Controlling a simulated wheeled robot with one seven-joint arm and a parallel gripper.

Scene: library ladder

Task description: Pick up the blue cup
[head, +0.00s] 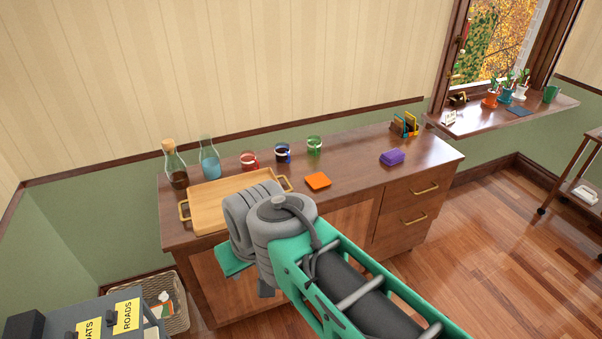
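The blue cup (283,153) stands upright on the wooden cabinet top, near the wall. It looks like a clear glass with dark blue trim and a handle. It stands between a red-trimmed cup (249,160) on its left and a green-trimmed cup (314,146) on its right, apart from both. My arm reaches in from the lower right, and its bulky grey joint is in front of the cabinet. My gripper's fingers do not show, so I cannot see whether they hold anything.
A wooden tray (219,200) with brass handles lies left of my arm joint. Behind it stand a corked carafe (175,168) and a blue-liquid bottle (209,160). The cabinet top (350,160) is clear between these blocks.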

